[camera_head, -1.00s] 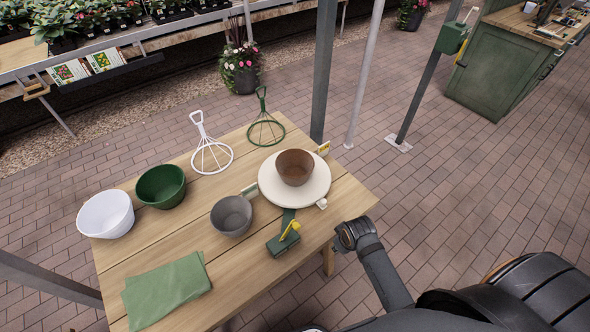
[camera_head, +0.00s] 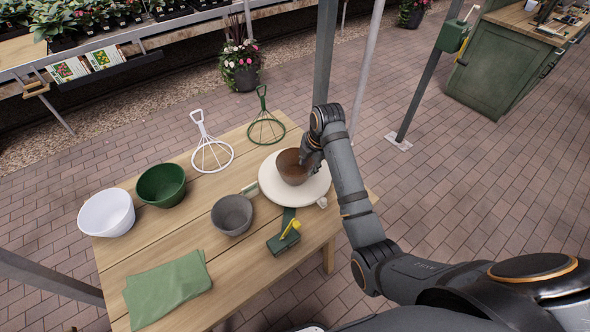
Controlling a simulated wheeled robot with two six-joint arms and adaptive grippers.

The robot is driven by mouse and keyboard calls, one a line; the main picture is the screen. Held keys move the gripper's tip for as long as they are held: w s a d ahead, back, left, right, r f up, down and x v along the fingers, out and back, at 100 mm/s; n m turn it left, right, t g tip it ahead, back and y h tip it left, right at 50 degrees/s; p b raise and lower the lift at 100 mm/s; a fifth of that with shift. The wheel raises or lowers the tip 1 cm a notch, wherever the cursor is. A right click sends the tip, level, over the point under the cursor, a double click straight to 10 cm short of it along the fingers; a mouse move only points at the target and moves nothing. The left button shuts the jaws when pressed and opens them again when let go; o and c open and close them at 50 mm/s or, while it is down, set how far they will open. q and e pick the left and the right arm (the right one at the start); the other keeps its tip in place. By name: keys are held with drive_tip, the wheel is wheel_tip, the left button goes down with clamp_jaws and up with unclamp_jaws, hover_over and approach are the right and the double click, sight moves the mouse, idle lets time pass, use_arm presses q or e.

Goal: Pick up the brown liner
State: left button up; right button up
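The brown liner (camera_head: 289,168) is a bowl-shaped pot standing upright on a round cream disc (camera_head: 279,193) at the right side of the wooden table. My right gripper (camera_head: 308,164) is at the liner's right rim, coming in from the right. Its fingers are small and partly hidden by my wrist and the rim, so I cannot tell whether they are open or shut. My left gripper is not in view.
A grey pot (camera_head: 232,215), a green pot (camera_head: 161,185) and a white pot (camera_head: 106,213) stand on the table (camera_head: 190,232). A green cloth (camera_head: 167,289) lies in front. A grey post (camera_head: 326,55) rises behind the table.

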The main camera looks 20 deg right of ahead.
hover_over(304, 181)
drive_tip(key=s, duration=0.1)
drive_tip(key=f, duration=0.5)
drive_tip(key=shift+s+p, duration=0.2)
drive_tip(key=shift+p, duration=0.2)
drive_tip(key=shift+f, duration=0.25)
drive_tip(key=x, duration=0.2)
drive_tip(key=p+x, duration=0.1)
drive_tip(key=x, duration=0.1)
drive_tip(key=shift+d, duration=0.4)
drive_tip(key=shift+w+f, duration=0.2)
drive_tip(key=shift+f, duration=0.2)
clamp_jaws()
